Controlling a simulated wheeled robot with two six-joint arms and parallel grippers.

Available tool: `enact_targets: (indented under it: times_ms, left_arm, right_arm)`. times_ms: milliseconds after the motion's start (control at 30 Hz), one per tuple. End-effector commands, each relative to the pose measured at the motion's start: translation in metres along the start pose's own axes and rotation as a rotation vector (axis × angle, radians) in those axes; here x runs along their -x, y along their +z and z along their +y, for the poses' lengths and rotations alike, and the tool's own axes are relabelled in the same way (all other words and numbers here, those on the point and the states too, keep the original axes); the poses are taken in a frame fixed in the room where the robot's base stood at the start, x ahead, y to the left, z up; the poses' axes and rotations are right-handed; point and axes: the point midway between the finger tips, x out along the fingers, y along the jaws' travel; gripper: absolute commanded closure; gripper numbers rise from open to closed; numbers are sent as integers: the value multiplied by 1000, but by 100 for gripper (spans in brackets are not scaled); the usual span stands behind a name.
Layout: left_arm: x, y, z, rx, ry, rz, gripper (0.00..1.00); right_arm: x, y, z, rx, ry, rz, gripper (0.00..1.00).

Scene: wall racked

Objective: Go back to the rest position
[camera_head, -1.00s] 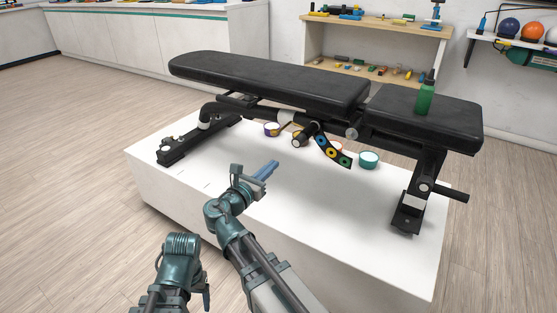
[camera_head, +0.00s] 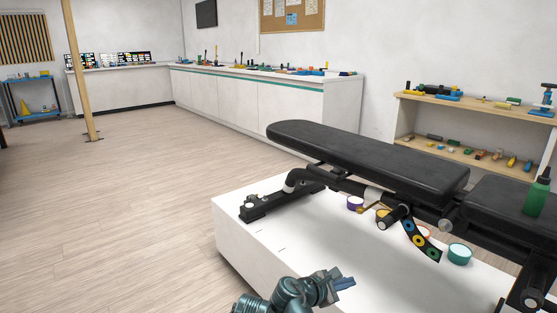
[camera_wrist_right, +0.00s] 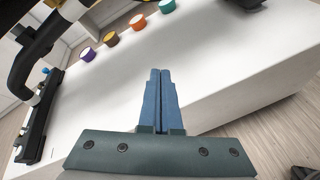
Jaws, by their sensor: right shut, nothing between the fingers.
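My right gripper (camera_head: 343,282) is at the bottom of the head view, over the near edge of the white platform (camera_head: 240,240). In the right wrist view its two blue fingers (camera_wrist_right: 159,75) are together with nothing between them. My left gripper does not show in the head view. A black weight bench (camera_head: 370,160) stands on the platform, beyond and apart from my right gripper.
Several tape rolls, among them a teal one (camera_head: 459,254), sit under the bench. A green bottle (camera_head: 537,196) stands on the bench seat. A wooden shelf (camera_head: 470,102) and a long white counter (camera_head: 290,100) line the wall. The floor (camera_head: 130,190) at left is open.

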Motion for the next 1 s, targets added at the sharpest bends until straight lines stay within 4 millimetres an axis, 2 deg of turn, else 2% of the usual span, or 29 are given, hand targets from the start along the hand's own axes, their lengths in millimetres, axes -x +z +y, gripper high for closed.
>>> enact_targets:
  times_ms: [33, 100, 200, 400, 600, 700, 867, 1000]
  left_arm:
    - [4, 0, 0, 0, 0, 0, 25]
    - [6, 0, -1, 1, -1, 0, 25]
    - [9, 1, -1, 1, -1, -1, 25]
    - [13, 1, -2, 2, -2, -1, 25]
    - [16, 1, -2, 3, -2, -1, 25]
    - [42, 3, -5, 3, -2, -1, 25]
    - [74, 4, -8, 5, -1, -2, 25]
    - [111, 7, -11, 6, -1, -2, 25]
  right_arm:
    - [6, -14, -20, -139, -78, 84, 100]
    - [17, -39, -45, -334, -207, 186, 100]
    - [40, -70, -76, -570, -403, 291, 100]
    - [90, -111, -115, -878, -755, 380, 100]
    - [143, -133, -140, -1068, -1071, 383, 100]
    - [155, -114, -127, -1079, -1088, 379, 100]
    - [167, -89, -111, -1079, -1086, 380, 100]
    - [181, -60, -94, -1079, -1086, 379, 100]
